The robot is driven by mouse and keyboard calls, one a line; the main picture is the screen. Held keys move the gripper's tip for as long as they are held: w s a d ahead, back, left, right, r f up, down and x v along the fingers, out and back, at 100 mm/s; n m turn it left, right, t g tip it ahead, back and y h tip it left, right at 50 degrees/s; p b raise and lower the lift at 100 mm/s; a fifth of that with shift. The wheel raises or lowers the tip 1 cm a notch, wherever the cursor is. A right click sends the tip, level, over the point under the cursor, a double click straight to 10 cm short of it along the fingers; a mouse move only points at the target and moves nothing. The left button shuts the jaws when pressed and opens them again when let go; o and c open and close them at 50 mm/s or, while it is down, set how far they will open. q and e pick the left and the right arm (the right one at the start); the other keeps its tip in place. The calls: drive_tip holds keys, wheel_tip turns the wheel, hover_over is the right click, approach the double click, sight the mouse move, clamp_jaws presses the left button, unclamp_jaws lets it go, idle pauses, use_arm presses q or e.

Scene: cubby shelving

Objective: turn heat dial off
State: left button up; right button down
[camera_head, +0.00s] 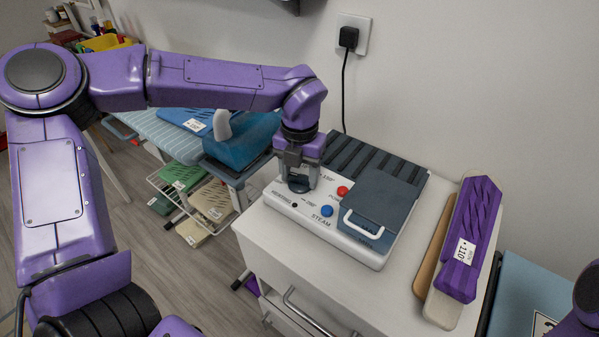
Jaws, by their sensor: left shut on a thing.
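The heat dial (299,186) is a dark knob on the left part of a white appliance (290,212) with printed labels. My left gripper (299,178) points down over it and is shut on it; the fingers hide most of the dial and its setting. A red button (343,191) and a blue button (327,211) sit to the right of the dial. Of my right arm only a purple part shows at the lower right edge; its gripper is out of view.
The appliance stands on a white drawer cabinet (262,236). A dark lid with a white handle (363,225) and a ribbed dark plate (368,160) cover its right and back. A purple labelled bundle (470,240) lies to the right. A cord runs to a wall socket (353,33).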

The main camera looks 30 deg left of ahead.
sight(300, 178)
use_arm(q)
drive_tip(key=shift+w+r, duration=0.1)
drive_tip(key=o, duration=1.1)
drive_tip(key=shift+c, duration=0.2)
wheel_tip(300, 178, up, 10)
drive_tip(key=shift+r, duration=0.25)
drive_tip(key=shift+f, duration=0.1)
